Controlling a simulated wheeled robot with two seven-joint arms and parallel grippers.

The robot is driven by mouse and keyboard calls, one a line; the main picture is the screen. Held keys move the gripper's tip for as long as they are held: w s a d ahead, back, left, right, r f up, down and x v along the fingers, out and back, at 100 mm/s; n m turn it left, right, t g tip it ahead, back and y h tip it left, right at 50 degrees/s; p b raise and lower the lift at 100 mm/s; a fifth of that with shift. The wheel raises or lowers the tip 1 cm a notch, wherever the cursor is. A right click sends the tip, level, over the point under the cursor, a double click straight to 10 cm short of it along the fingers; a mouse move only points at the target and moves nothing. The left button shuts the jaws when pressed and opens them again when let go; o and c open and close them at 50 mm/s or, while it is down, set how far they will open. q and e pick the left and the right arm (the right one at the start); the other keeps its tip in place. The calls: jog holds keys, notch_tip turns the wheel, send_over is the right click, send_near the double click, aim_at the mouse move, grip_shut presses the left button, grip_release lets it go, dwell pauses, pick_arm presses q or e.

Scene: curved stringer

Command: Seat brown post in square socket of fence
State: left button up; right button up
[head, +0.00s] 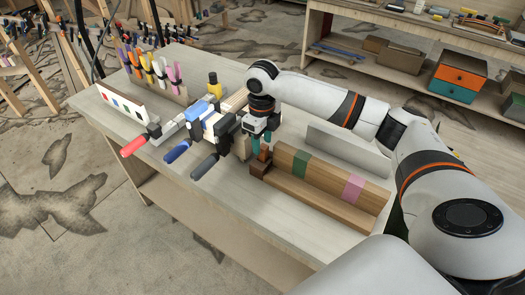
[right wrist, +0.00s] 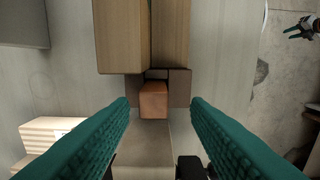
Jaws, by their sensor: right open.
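The brown post (head: 264,155) stands roughly upright at the left end of the wooden fence (head: 325,208), at the dark brown socket piece (head: 259,171). In the right wrist view the post (right wrist: 153,101) lies between the dark brown sides of the socket (right wrist: 180,87), with a dark gap along its far side. How deep it sits I cannot tell. My right gripper (head: 261,138) is above the post. Its teal fingers are open in the right wrist view (right wrist: 158,106), one on each side of the post and apart from it. My left gripper is out of view.
Clamps with red and blue handles (head: 176,151) lie left of the fence. A grey block (head: 348,147) stands behind it. A rack of colourful-handled tools (head: 152,72) is at the back left.

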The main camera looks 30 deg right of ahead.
notch_tip(320, 180, up, 7)
jog(key=shift+d+r+b, duration=0.2)
jog(key=shift+d+b, duration=0.05)
jog(key=shift+b, duration=0.1)
dwell(0.4)
